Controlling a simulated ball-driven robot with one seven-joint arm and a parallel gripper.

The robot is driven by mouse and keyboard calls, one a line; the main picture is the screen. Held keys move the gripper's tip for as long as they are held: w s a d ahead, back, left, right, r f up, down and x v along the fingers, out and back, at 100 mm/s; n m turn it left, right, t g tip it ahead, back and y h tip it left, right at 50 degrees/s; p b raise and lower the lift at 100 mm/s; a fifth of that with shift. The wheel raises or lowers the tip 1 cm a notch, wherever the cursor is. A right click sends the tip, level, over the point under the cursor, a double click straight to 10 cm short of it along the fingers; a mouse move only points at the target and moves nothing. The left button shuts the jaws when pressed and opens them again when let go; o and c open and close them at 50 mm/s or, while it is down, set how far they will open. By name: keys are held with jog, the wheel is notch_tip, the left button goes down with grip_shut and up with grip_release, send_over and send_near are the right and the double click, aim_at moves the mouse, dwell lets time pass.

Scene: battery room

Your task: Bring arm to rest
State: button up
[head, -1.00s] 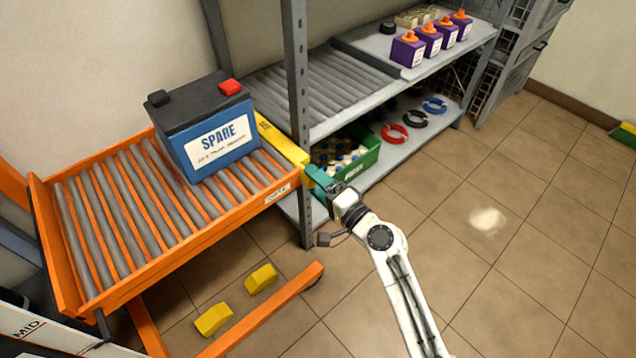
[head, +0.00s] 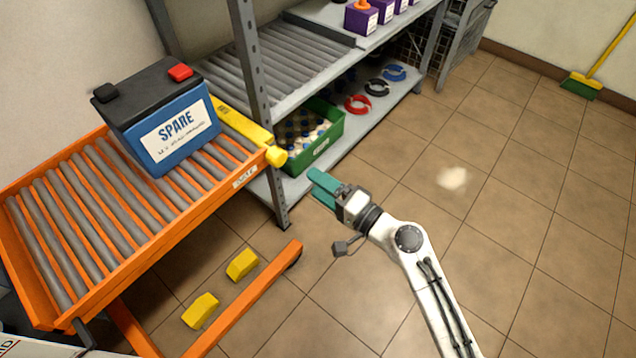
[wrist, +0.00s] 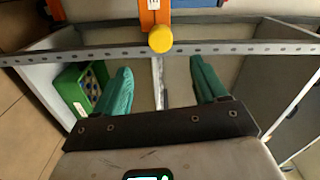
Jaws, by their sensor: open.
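My gripper (head: 322,188) has two teal fingers and is open and empty. In the head view it is held in the air to the right of the orange roller cart (head: 262,228), clear of it. In the wrist view my gripper (wrist: 160,88) shows both fingers spread wide with nothing between them. Beyond them are the yellow knob (wrist: 161,39) and a perforated shelf rail (wrist: 220,47). The knob (head: 276,156) is at the end of a yellow bar on the cart, apart from the fingers.
A blue battery labelled SPARE (head: 178,135) sits on the cart's rollers. The grey shelf's upright (head: 248,70) stands behind my gripper, with a green crate (head: 322,152) of bottles on its lower level. Yellow chocks (head: 242,264) lie below the cart. The floor to the right is open.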

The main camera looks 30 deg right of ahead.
dwell(0.3)
jog(key=s+a+f+n+g, duration=0.3)
jog(key=s+f+n+g, duration=0.65)
jog(key=s, duration=0.25)
jog(key=s+d+n+g+h, duration=0.3)
jog(key=s+d+g+h, duration=0.35)
jog(key=s, duration=0.75)
notch_tip(320, 180, up, 25)
jog(key=p, duration=2.4)
jog(key=shift+d+f+y, duration=0.15)
jog(key=shift+d+y, duration=0.2)
jog(key=shift+d, duration=0.1)
